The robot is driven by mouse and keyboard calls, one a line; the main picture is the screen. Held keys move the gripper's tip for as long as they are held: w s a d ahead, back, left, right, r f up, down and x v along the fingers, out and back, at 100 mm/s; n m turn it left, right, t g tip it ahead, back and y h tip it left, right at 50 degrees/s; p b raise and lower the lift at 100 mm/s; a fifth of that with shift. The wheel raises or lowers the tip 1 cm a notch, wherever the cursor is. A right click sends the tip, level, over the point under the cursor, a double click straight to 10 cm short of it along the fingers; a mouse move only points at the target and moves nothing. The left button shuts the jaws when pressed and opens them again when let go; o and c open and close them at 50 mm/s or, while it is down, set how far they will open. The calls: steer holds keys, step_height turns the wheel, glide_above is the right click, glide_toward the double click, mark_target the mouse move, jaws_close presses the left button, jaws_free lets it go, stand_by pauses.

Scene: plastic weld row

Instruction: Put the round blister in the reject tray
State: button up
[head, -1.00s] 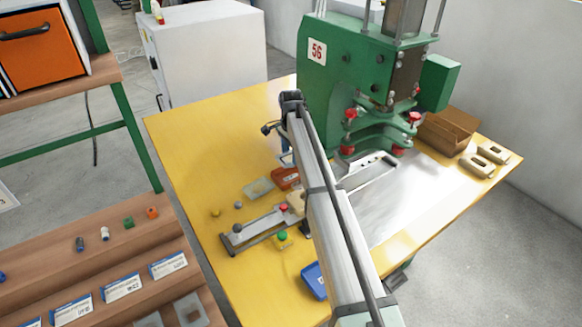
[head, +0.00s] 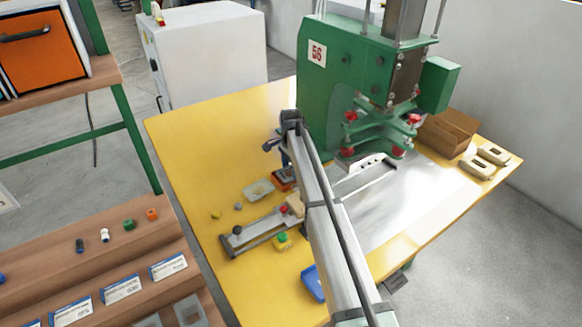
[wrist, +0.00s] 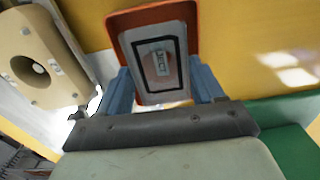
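The orange-red reject tray (head: 278,187) lies on the yellow table, left of the green press. In the wrist view its rim (wrist: 182,10) shows ahead of my gripper (wrist: 163,88). Another pale clear pack (head: 258,190) lies on the table left of the tray.
A metal slide (head: 255,236) with a beige holed block (wrist: 40,62) is beside the tray. A green-button box (head: 283,241) and blue tray (head: 312,283) are nearer. The green press (head: 335,100) stands right. The table's far left is clear.

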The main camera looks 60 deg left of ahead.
steer(key=o, duration=0.4)
steer(key=shift+r, duration=0.1)
step_height(320, 180, up, 12)
steer(key=shift+r, duration=0.1)
stand_by(0.5)
